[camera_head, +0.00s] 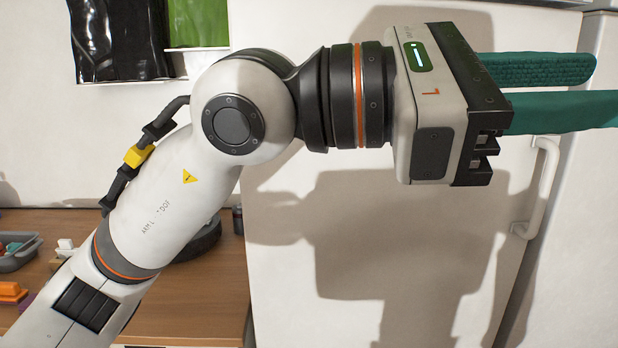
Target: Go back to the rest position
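My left arm comes in from the lower left and reaches across the upper middle of the head view. My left gripper (600,90) is at the upper right, with its two teal fingers pointing right. The fingers stand apart with nothing seen between them, and the nearer one runs out of the frame. The gripper is in front of a white door or cabinet front (285,270) and casts a shadow on it. My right arm and gripper are not in view.
A brown wooden table (200,305) is at the lower left. It holds a grey tray (22,258), an orange object (10,291) and a dark round object (200,243), partly hidden by my arm. A white handle (541,190) is below the gripper. Black (120,38) and green (198,22) sheets hang upper left.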

